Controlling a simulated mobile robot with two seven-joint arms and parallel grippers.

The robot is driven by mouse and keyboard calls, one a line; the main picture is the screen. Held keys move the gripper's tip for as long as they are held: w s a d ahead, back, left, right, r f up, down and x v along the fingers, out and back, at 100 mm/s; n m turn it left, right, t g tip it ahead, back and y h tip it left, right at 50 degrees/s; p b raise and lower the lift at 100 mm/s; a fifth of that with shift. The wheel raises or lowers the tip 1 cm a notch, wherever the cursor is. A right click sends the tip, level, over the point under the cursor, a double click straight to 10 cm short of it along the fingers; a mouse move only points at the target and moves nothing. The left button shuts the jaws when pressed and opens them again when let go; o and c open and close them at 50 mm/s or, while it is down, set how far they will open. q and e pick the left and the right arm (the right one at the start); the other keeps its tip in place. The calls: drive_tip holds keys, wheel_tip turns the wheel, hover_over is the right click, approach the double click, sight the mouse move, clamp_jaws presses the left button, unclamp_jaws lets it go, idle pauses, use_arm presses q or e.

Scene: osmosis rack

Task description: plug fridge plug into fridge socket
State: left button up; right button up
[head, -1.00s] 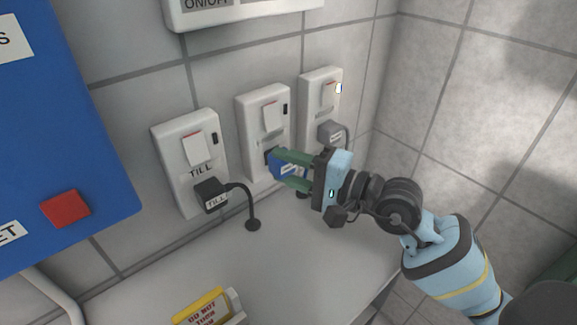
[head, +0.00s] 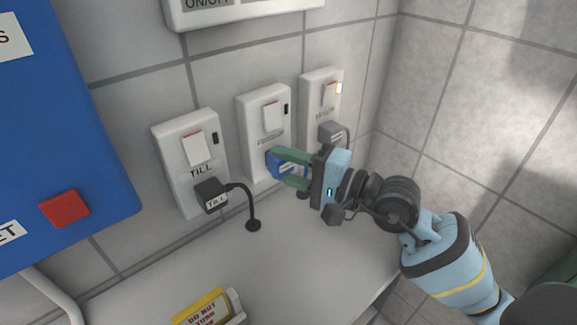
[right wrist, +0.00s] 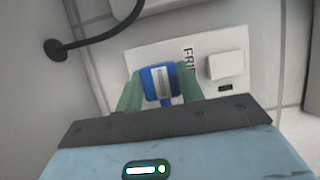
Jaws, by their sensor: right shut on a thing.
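The blue fridge plug (head: 275,163) is held between the green fingers of my right gripper (head: 288,168). The plug sits against the lower part of the middle white socket panel, the fridge socket (head: 265,112). In the right wrist view the plug (right wrist: 160,84) is between both fingers (right wrist: 159,92), in front of the panel (right wrist: 226,68) with partly hidden "FRI" lettering. The socket holes are hidden behind the plug, so I cannot tell how deep it sits. My left gripper is not in view.
The till socket (head: 172,149) with its black plug (head: 211,195) and cable is at the left. Another socket (head: 313,88) with a grey plug (head: 332,132) is close on the right. A yellow-edged sign (head: 205,306) stands on the white counter (head: 285,260), otherwise mostly clear.

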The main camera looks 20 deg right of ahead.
drive_tip(key=shift+w+a, duration=0.1)
drive_tip(key=shift+w, duration=0.2)
drive_tip(key=o, duration=1)
drive_tip(key=shift+s, duration=0.1)
drive_tip(key=b+v, duration=0.1)
drive_tip(key=v, duration=0.5)
drive_tip(key=shift+f, duration=0.15)
drive_tip(key=shift+b+v, duration=0.4)
drive_tip(key=shift+v, duration=0.4)
